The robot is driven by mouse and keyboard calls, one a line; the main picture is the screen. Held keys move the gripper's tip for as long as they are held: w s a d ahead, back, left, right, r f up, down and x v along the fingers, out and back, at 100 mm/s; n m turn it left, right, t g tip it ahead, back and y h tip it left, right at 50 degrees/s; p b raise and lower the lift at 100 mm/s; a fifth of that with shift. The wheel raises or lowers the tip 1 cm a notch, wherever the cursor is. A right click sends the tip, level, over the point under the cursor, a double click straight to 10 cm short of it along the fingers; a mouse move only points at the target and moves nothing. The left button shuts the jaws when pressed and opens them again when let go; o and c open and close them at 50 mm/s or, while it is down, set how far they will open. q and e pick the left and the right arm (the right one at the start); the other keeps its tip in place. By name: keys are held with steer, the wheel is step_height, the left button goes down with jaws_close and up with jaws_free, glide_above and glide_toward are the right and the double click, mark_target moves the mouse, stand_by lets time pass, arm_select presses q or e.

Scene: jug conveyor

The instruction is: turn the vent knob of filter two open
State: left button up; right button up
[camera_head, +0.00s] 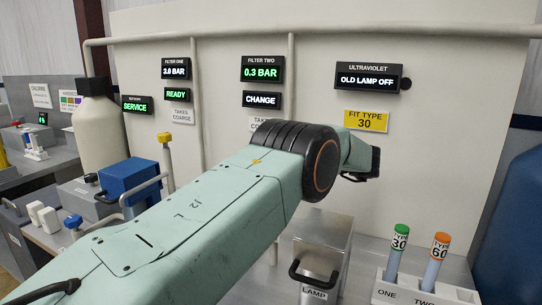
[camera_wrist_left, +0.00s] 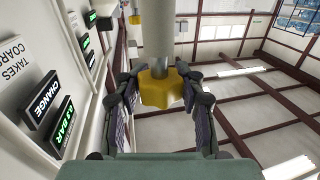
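A yellow lobed knob (camera_wrist_left: 160,90) on a pale post shows in the left wrist view, between the two fingers of my left gripper (camera_wrist_left: 160,82). One finger stands on each side of it; a narrow gap seems to show at the left, and firm contact is not visible. The filter two displays read 0.3 BAR (camera_head: 262,69) and CHANGE (camera_head: 262,99). In the head view my left arm crosses the middle and hides its fingers and this knob. Another yellow knob (camera_head: 164,137) stands on a post under the filter one displays. My right gripper is out of view.
A metal box with a black handle and a LAMP label (camera_head: 315,292) stands below my arm. A white rack (camera_head: 410,291) holds a green-capped (camera_head: 400,231) and an orange-capped tube (camera_head: 440,241). A blue block (camera_head: 130,180) and a beige bottle (camera_head: 100,130) stand at left. The panel is close behind.

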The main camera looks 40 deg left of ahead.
arm_select(q)
steer(key=o, duration=0.5)
steer(key=shift+w+d, duration=0.1)
steer(key=shift+d, duration=0.1)
steer(key=shift+o, duration=0.2)
steer(key=shift+a, duration=0.2)
step_height(320, 180, up, 10)
steer(key=shift+f, duration=0.2)
steer(key=shift+d+r, duration=0.1)
steer(key=shift+r, duration=0.15)
